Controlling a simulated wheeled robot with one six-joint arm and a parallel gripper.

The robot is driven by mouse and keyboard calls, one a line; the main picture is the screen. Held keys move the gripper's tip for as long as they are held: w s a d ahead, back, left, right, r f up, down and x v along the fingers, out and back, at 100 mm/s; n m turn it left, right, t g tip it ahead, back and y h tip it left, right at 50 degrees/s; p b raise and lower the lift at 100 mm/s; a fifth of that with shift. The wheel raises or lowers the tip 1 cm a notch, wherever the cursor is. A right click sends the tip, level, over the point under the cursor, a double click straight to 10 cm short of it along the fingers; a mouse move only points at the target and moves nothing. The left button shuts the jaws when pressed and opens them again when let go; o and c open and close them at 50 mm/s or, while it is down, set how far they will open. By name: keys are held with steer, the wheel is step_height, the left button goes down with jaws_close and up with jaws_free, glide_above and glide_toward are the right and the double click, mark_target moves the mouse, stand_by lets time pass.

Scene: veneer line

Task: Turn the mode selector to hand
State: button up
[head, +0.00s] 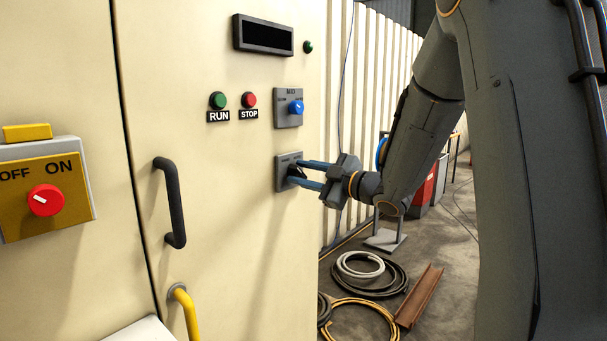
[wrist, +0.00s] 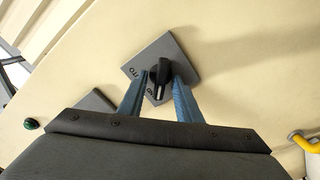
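The black selector knob (wrist: 161,72) sits on a small grey plate (wrist: 177,54) in the wrist view. A white mark on the knob points toward the bottom of that view. Lettering on the plate is partly covered and I cannot read it fully. The fingers appear apart from the knob, with narrow gaps.
A blue knob (head: 296,107) on another grey plate is just above. Green RUN (head: 218,100) and red STOP (head: 250,100) buttons are upper left. A black door handle (head: 171,202) and red ON/OFF switch (head: 45,200) are further left. Coiled hoses (head: 365,275) lie on the floor.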

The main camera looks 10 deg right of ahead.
steer(key=b+v, duration=0.1)
steer(key=v, duration=0.6)
steer(key=shift+s+d, duration=0.25)
steer(key=shift+s, duration=0.05)
steer(key=shift+w, duration=0.1)
